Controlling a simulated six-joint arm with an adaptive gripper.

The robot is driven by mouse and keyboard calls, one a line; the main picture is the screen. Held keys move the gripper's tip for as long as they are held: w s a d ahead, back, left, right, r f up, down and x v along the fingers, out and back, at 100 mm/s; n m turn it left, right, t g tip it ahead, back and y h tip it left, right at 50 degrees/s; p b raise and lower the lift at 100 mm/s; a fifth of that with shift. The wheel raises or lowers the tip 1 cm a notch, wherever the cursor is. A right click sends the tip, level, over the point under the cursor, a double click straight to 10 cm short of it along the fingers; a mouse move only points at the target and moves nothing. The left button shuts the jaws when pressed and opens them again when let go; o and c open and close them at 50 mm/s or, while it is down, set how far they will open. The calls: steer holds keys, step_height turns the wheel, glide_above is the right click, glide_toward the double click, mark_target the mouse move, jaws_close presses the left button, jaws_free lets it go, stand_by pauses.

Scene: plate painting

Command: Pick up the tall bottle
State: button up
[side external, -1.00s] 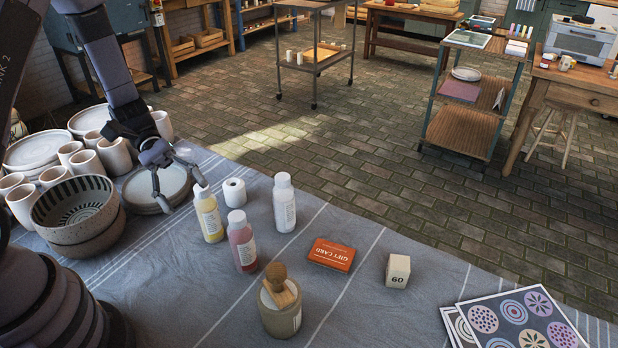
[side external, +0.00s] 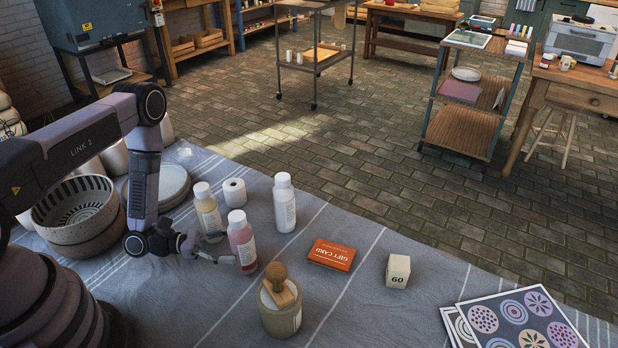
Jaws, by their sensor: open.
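Three white-capped bottles of similar height stand upright on the grey cloth: a pink one (side external: 241,246), a pale yellow one (side external: 208,221) and a white one (side external: 284,207). I cannot tell by height alone which is the tall bottle. My gripper (side external: 229,248) is open and low over the cloth, just left of the pink bottle, its fingers pointing right towards it. I cannot tell whether a fingertip touches that bottle. My arm hides part of the yellow bottle's surroundings, and one finger passes in front of its base.
A jar with a wooden stamp (side external: 281,304) stands close in front of the pink bottle. A white roll (side external: 234,192) stands behind. Orange gift card (side external: 332,254), cube marked 60 (side external: 398,271) and patterned sheets (side external: 515,320) lie right. Bowls (side external: 85,235) and plates (side external: 172,186) are left.

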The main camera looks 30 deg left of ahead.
mark_target(257, 265)
steer(key=x, duration=0.4)
steer(key=shift+w+d+r, duration=0.2)
steer(key=shift+d, duration=0.15)
jaws_close()
